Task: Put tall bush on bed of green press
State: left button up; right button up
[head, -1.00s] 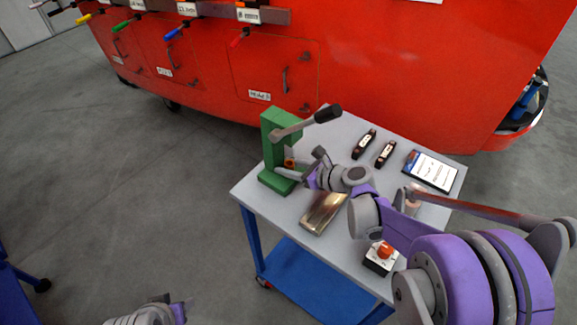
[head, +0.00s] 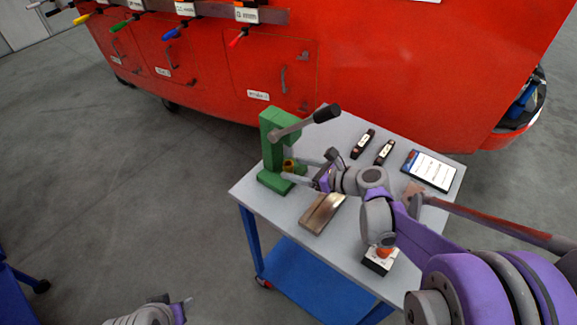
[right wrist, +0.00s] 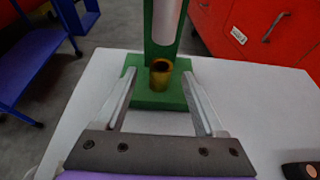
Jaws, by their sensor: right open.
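The green press (head: 268,150) stands at the table's far left corner, its dark-knobbed lever (head: 305,122) pointing right. The tall bush, a brass-coloured hollow cylinder (head: 288,165), stands upright on the press's green bed (right wrist: 160,99). It also shows in the right wrist view (right wrist: 160,76), below the press's ram. My right gripper (head: 296,169) is open, with a finger to either side of the bush and visible gaps between; it does not hold it. My left gripper (head: 180,312) is at the bottom edge, away from the table; its jaws are unclear.
On the grey table (head: 258,200) are a metal block (head: 322,213), a red-button box (head: 380,260), two dark labelled items (head: 363,143) (head: 385,152) and a tablet (head: 429,171). A red train nosecone (head: 340,70) stands close behind the table. Open floor lies left.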

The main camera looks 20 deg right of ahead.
jog(key=v, duration=0.8)
jog(key=shift+s+d+r, duration=0.1)
jog(key=shift+s+r, duration=0.05)
